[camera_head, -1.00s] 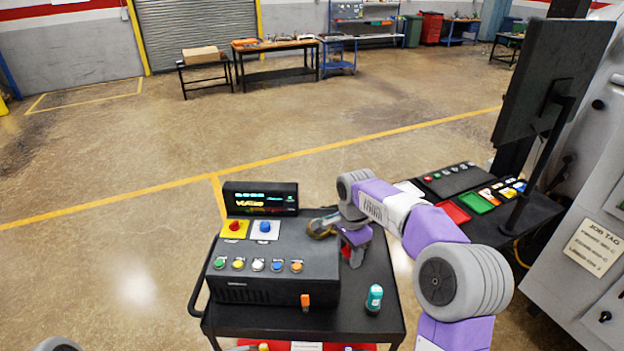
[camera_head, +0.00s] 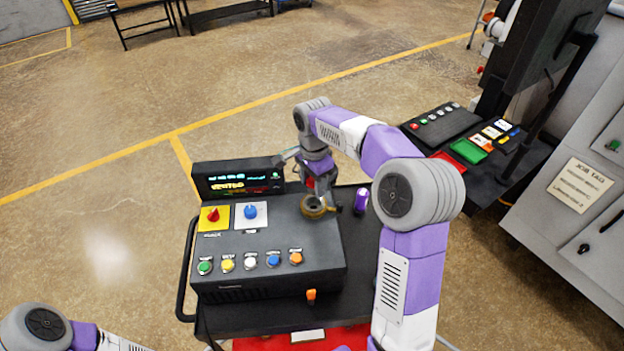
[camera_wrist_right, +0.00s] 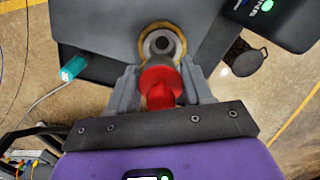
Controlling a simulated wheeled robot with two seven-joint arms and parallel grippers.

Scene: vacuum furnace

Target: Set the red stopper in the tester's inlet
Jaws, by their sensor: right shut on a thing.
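The tester (camera_head: 270,278) is a dark box with a lit display on a black cart. Its inlet, a brass-coloured ring (camera_head: 314,208), is on the right of its top; in the right wrist view the inlet (camera_wrist_right: 163,42) shows a grey centre. My right gripper (camera_head: 322,191) is just behind the inlet in the head view. It is shut on the red stopper (camera_wrist_right: 160,86), which overlaps the ring's near edge in the wrist view; I cannot tell whether they touch. The stopper is mostly hidden in the head view. My left gripper is out of view.
A purple canister (camera_head: 361,200) stands right of the inlet. A teal object (camera_wrist_right: 73,68) shows in the wrist view. A red knob (camera_head: 213,215), a blue knob (camera_head: 250,211) and several buttons are on the tester. A side table (camera_head: 470,150) and grey cabinet (camera_head: 570,220) are to the right.

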